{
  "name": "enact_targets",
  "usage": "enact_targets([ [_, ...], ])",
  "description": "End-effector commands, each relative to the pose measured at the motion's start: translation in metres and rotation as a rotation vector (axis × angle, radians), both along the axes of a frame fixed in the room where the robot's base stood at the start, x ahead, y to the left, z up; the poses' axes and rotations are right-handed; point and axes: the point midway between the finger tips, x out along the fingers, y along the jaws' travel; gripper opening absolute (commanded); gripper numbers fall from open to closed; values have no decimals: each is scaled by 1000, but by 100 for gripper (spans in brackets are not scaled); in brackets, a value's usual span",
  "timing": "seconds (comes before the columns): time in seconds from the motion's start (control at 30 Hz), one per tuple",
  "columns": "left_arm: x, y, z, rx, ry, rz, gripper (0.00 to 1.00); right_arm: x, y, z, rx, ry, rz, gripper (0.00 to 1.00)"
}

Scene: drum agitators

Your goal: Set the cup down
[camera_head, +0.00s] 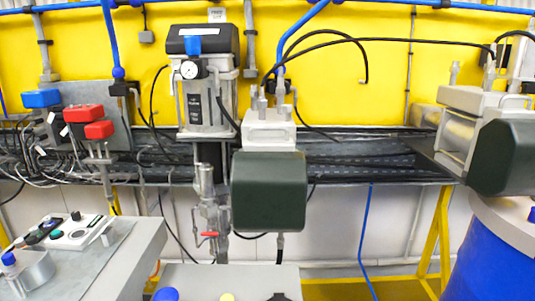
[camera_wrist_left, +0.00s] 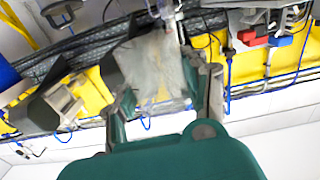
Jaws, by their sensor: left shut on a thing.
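In the left wrist view, my left gripper (camera_wrist_left: 163,85) has its two green-and-grey fingers on either side of a pale grey, cup-shaped thing (camera_wrist_left: 150,62). It is shut on this thing, which I take to be the cup. The cup is held up with the wall and machines behind it; no surface shows touching it. Its far end and contents cannot be made out. I cannot pick out my left gripper in the head view. My right gripper shows in neither view.
Another grey surface (camera_head: 205,275) is at bottom centre. Agitator motors (camera_head: 268,190) stand ahead; a blue drum (camera_head: 478,265) is at right.

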Motion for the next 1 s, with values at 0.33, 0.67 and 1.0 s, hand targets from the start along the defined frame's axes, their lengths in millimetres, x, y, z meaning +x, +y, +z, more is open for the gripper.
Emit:
enact_targets([
  [0.33,-8,8,10,7,1,15,29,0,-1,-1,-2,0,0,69],
  [0.67,-8,8,10,7,1,14,29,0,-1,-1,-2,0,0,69],
  [1.0,10,-10,-14,-2,2,-9,29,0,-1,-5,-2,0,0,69],
])
